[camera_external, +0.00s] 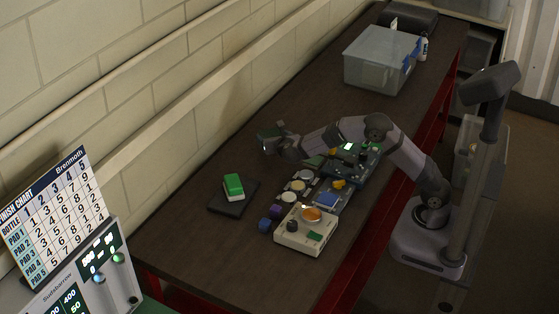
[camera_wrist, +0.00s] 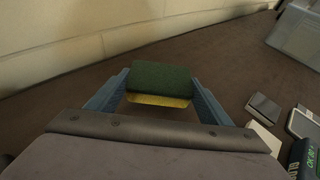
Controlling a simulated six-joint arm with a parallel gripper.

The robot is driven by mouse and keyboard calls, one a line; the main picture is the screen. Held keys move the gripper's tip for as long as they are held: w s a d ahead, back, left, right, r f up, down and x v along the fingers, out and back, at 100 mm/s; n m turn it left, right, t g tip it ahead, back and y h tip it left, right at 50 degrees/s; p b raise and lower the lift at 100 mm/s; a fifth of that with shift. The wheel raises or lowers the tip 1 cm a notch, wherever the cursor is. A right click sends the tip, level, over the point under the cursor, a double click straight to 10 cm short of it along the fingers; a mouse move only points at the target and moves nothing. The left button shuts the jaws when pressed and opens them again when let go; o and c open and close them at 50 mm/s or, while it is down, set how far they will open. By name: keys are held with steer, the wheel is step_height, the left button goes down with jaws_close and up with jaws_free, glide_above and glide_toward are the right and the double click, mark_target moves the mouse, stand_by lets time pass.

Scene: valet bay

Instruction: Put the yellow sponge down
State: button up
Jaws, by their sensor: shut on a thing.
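My gripper (camera_wrist: 160,84) is shut on the yellow sponge (camera_wrist: 160,101), which has a dark green scouring layer on top. In the wrist view the sponge sits between the two blue fingers, its green face up and its yellow side showing below. In the external view my gripper (camera_external: 270,139) is over the dark bench, towards the wall side, and the sponge is small and dim there. It appears to be held above the bench, but the exact gap is hard to tell.
A green-and-white block (camera_external: 233,185) lies on a dark pad (camera_external: 247,204). Round pads, blue cubes (camera_external: 265,224), a beige device (camera_external: 305,236) and a dark device with a screen (camera_external: 355,160) crowd the middle. A clear bin (camera_external: 375,72) stands at the back. Bare bench (camera_external: 190,240) lies at front left.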

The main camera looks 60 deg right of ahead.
steer(key=shift+f, duration=1.9)
steer(key=shift+f, duration=0.15)
steer(key=o, duration=1)
